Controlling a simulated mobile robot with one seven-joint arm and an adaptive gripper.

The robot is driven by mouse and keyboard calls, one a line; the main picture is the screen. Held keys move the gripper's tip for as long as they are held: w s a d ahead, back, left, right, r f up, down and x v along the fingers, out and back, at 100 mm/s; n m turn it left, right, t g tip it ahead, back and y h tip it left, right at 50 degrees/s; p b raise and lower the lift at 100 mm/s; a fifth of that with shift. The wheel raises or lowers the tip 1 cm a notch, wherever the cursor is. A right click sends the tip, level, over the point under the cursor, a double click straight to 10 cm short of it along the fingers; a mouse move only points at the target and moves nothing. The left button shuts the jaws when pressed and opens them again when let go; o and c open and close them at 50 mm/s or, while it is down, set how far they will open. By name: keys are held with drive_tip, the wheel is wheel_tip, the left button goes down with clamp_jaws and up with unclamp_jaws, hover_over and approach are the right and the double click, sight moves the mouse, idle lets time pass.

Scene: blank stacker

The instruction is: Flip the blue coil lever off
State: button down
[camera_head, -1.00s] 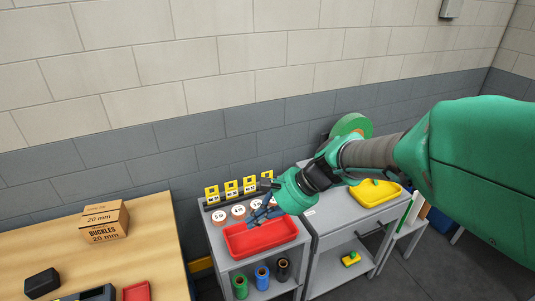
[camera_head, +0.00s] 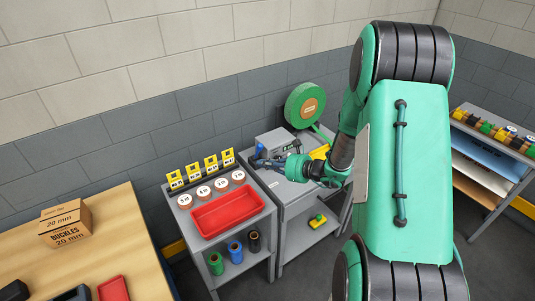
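My gripper (camera_head: 262,163) reaches leftward over the grey bench, with its dark fingers at the front of a small grey machine. A small blue part (camera_head: 260,149) shows just above and behind the fingers; it may be the blue lever, but it is too small to be sure. I cannot tell whether the fingers touch it or how it is set. The grey machine (camera_head: 277,139) stands at the back of the bench and is partly covered by my gripper. Whether my fingers are open or shut is too small to see.
A green reel (camera_head: 305,105) stands behind the grey bench. To the left, a grey cart holds a red tray (camera_head: 228,212), white discs and yellow number cards. Coloured spools (camera_head: 235,251) sit on its lower shelf.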

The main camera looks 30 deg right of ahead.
drive_tip(key=s+d+f+m+t+h, duration=0.1)
drive_tip(key=d+f+m+h, duration=0.3)
drive_tip(key=d+f, duration=0.3)
drive_tip(key=d+m, duration=0.1)
drive_tip(key=d, duration=0.3)
drive_tip(key=shift+s+m+t, duration=0.3)
drive_tip(key=shift+m, duration=0.1)
drive_tip(key=shift+w+f, duration=0.1)
drive_tip(key=shift+f, duration=0.05)
drive_tip(key=w+a+b, duration=0.1)
drive_tip(key=w+b, duration=0.1)
drive_tip(key=w, duration=1)
drive_tip(key=shift+w+a+f, duration=0.3)
drive_tip(key=shift+w+f, duration=0.1)
drive_tip(key=shift+f, duration=0.05)
drive_tip(key=shift+r, duration=0.15)
drive_tip(key=shift+w+r+p, duration=0.1)
drive_tip(key=shift+w+p, duration=0.1)
drive_tip(key=shift+p, duration=0.35)
